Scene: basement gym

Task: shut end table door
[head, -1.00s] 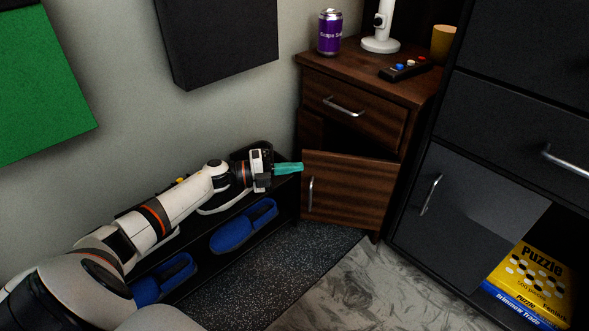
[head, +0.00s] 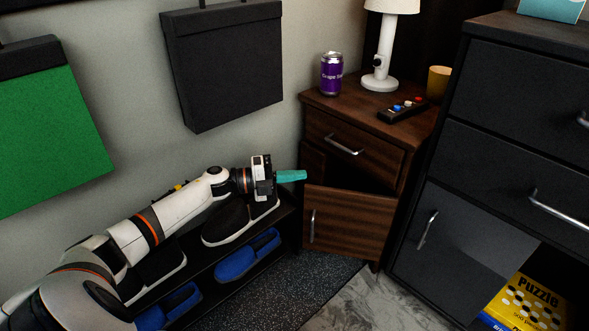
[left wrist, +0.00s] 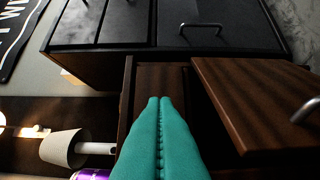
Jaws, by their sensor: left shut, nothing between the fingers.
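The end table (head: 322,104) is a dark brown wooden cabinet in the corner. Its lower door (head: 347,222) stands ajar, with a dark gap above its top edge and a metal handle near its left edge. My left gripper (head: 291,176) has teal fingers shut with nothing between them. In the head view it is at the door's upper left corner, slightly above the top edge; I cannot tell whether it touches. In the left wrist view the shut fingers (left wrist: 160,105) point toward the brown cabinet front, with the open door (left wrist: 250,95) to their right. My right gripper is not in view.
A purple can (head: 331,73), white lamp (head: 380,60), remote (head: 402,109) and yellow cup (head: 438,82) stand on the end table. A black cabinet (head: 500,170) is close on the right. A shoe rack with blue shoes (head: 247,256) lies below my left arm.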

